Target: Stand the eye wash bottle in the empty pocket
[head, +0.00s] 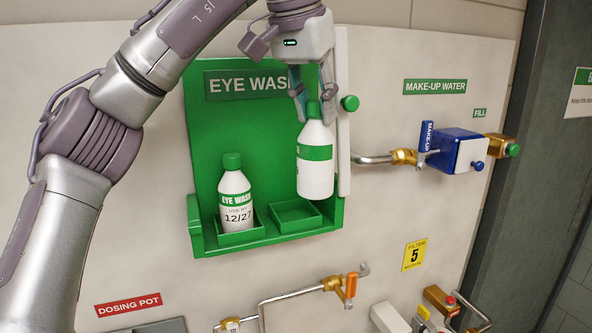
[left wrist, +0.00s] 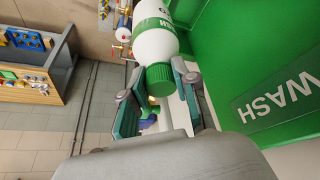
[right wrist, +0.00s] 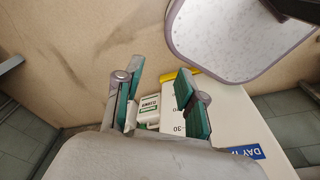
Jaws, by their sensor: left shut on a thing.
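The white eye wash bottle (head: 315,172) with a green band and green cap hangs upright from my left gripper (head: 312,105), which is shut on its cap. The left wrist view shows the cap (left wrist: 160,80) between the fingers (left wrist: 158,70). In the head view its base is above the right part of the empty green pocket (head: 293,217) and seems clear of it. A second bottle (head: 236,200), labelled 12/27, stands in the left pocket (head: 240,238) of the green station. My right gripper (right wrist: 157,85) is open and empty, seen only in the right wrist view.
The green back panel (head: 215,130) is behind the bottle. A white side panel (head: 343,120) with a green knob (head: 349,103) stands close to its right. Farther right is the blue make-up valve (head: 456,150). An orange-handled valve (head: 351,285) and pipes run below the station.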

